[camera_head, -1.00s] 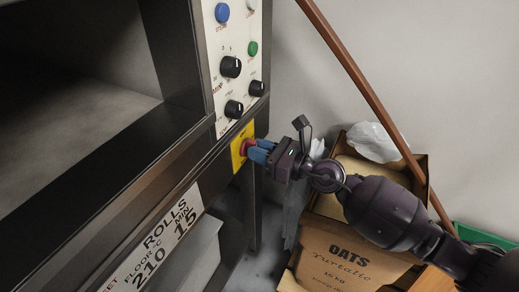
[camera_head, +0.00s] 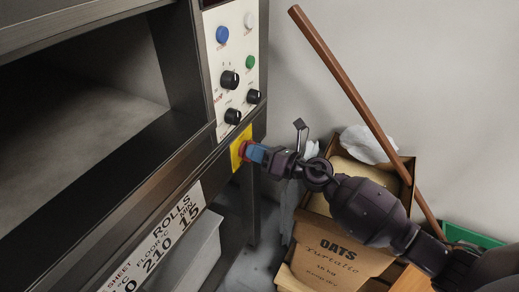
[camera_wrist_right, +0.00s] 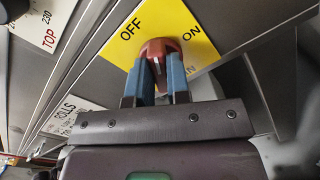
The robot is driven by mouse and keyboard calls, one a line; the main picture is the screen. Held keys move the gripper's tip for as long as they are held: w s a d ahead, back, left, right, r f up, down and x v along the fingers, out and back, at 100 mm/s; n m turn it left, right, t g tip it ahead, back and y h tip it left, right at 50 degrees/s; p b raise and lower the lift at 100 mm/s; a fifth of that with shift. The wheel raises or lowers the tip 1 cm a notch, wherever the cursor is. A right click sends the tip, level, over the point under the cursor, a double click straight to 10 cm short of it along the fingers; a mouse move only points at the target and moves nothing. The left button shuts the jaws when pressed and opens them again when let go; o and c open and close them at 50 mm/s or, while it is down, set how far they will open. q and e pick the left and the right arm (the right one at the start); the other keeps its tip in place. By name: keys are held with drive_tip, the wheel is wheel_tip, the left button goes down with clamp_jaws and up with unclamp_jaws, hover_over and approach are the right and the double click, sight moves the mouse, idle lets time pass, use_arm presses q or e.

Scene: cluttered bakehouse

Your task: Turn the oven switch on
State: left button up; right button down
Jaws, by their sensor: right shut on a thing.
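The oven switch is a red knob (camera_wrist_right: 160,47) on a yellow plate (camera_wrist_right: 128,32) marked OFF and ON in the right wrist view. In the head view the knob (camera_head: 244,150) sits on the yellow plate (camera_head: 236,158) low on the oven's front corner, under the control panel. My right gripper (camera_wrist_right: 160,66) has its blue fingers closed on both sides of the knob. In the head view the right gripper (camera_head: 254,153) reaches it from the right. The fingers hide part of the knob, and I cannot tell exactly which mark it points to. My left gripper is not in view.
The oven's control panel (camera_head: 236,50) with buttons and black dials is above the switch. An open oven chamber (camera_head: 85,110) is at left. An oats carton (camera_head: 335,250), a white bag (camera_head: 366,145), a leaning wooden pole (camera_head: 345,82) and a green crate (camera_head: 470,234) crowd the right side.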

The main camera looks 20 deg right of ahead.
use_arm(q)
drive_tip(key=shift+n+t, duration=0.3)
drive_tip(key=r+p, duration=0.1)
drive_tip(key=p, duration=0.1)
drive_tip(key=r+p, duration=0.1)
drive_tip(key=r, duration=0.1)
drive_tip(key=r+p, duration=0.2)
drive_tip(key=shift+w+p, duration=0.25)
drive_tip(key=shift+p, duration=0.05)
use_arm(e)
drive_tip(key=m, duration=1.1)
drive_tip(key=shift+w+d+f, duration=0.1)
drive_tip(key=shift+m, duration=0.3)
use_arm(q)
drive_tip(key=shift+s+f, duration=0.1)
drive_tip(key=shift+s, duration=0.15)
use_arm(e)
drive_tip(key=shift+f, duration=0.1)
drive_tip(key=c, duration=1.2)
unclamp_jaws()
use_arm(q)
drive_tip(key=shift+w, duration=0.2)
use_arm(e)
drive_tip(key=shift+o, duration=0.6)
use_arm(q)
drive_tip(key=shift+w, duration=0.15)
